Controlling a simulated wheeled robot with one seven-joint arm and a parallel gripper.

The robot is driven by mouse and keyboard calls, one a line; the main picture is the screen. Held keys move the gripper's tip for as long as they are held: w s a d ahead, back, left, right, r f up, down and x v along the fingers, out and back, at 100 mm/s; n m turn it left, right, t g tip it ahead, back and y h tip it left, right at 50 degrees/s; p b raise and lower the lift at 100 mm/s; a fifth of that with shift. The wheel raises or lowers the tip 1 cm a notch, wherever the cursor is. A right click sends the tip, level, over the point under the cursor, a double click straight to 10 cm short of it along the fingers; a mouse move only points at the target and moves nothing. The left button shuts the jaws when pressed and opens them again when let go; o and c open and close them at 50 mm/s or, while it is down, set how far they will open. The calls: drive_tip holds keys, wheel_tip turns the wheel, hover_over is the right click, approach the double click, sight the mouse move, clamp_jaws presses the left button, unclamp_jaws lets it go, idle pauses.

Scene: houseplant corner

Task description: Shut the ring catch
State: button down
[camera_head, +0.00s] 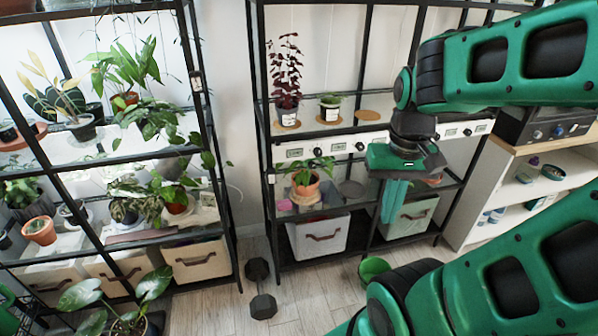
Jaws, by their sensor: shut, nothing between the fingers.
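My gripper (391,220) hangs pointing down in front of the right-hand black shelf rack (262,155). Its teal fingers are together with nothing between them. Behind it, a white strip (325,148) runs along the rack, with small framed plates and round knobs. I cannot make out which of these small fittings is the ring catch, or whether it is open or shut. My gripper and wrist cover the middle of the strip. Part of the strip shows again to the right of my wrist.
A potted plant (306,184) stands on the shelf under the strip. A bin (318,237) and a greenish bin (412,214) stand below. A green pot (374,269) and a dumbbell (262,305) are on the floor. A white cabinet (492,185) stands right. My arm fills the right side.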

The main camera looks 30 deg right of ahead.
drive_tip(key=shift+w, duration=0.15)
drive_tip(key=w+d+f+m+g+h, duration=0.3)
drive_tip(key=w+d+f+m+h, duration=0.2)
drive_tip(key=w+d+f+m, duration=0.5)
drive_tip(key=n+t+h, duration=0.7)
drive_tip(key=n+t, duration=0.2)
drive_tip(key=t, duration=1)
approach(304, 166)
drive_tip(key=x, duration=0.6)
drive_tip(key=shift+w+d+f, duration=0.1)
drive_tip(key=shift+d, duration=0.15)
drive_tip(key=shift+w, duration=0.1)
